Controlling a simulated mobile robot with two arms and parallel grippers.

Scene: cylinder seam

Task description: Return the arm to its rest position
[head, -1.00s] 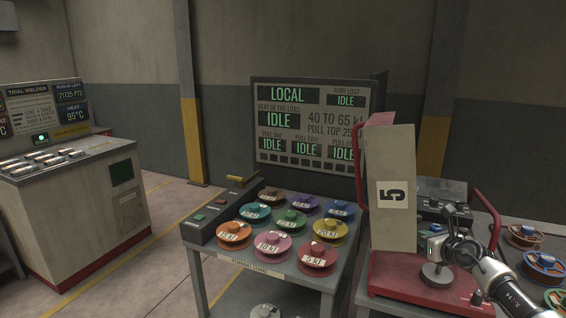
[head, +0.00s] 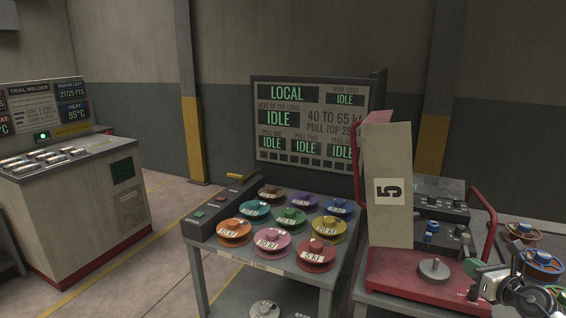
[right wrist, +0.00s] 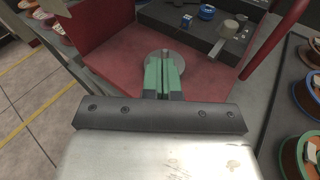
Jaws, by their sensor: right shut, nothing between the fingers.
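My right gripper (head: 474,281) is at the lower right of the head view, beside the red machine base (head: 395,280). In the right wrist view its green-padded fingers (right wrist: 164,72) are together with nothing between them. They point over the red base and a round grey disc (right wrist: 166,57), partly covering it. The disc with its knob also shows in the head view (head: 434,270), with the gripper apart from it on the right. My left gripper is not in view.
A tall beige panel marked 5 (head: 388,228) stands on the red base, with a red tubular handle (head: 490,215) behind. Colored spools (head: 541,264) lie at the right. A stand (head: 262,265) with several spools is at the centre. Open floor (head: 165,270) lies left of it.

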